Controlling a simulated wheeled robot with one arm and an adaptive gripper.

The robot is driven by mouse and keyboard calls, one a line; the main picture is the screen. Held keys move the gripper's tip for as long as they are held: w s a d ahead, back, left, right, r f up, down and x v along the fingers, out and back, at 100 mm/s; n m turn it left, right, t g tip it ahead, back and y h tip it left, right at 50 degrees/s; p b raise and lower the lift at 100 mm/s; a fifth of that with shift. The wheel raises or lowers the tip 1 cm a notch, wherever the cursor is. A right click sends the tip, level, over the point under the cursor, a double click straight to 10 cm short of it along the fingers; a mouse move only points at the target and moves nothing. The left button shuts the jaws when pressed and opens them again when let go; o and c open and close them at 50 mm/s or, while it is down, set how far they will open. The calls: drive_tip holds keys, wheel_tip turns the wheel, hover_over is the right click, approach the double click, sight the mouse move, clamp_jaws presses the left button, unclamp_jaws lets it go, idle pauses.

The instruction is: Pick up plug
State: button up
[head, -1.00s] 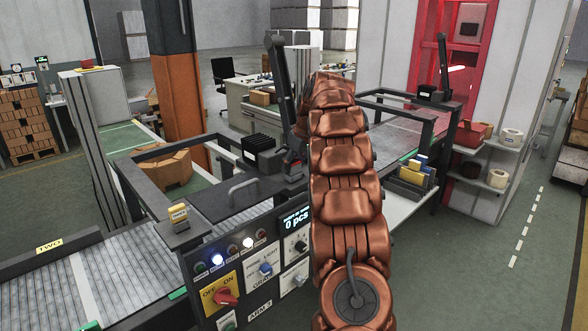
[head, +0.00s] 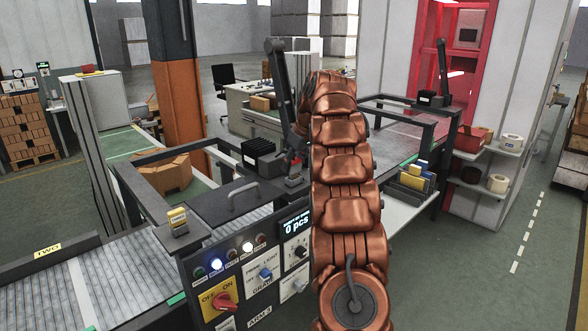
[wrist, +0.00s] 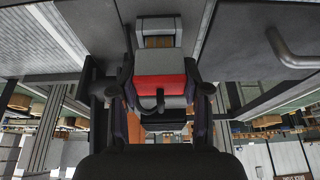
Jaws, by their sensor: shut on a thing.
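The plug (wrist: 160,88) is a grey block with a red band and a short dark cable loop. It sits between the dark fingers of my gripper (wrist: 160,76) in the wrist view, with one finger at each side. My gripper is shut on it. In the head view my gripper (head: 296,158) is beside my copper arm, over the machine top, and partly hidden by the arm. A small grey and red part of the plug (head: 293,181) shows below it. A grey block with a brown face (wrist: 158,27) lies just beyond the plug in the wrist view; I cannot tell whether they touch.
A control panel (head: 270,283) with knobs and lit buttons is at the front. A dark lid with a handle (head: 238,200) lies left of my gripper. A black ribbed block (head: 260,160) is close by. A conveyor (head: 140,282) runs to the lower left.

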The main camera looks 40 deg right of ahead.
drive_tip(key=shift+r, duration=0.6)
drive_tip(key=shift+r+b, duration=0.25)
drive_tip(key=shift+b, duration=0.1)
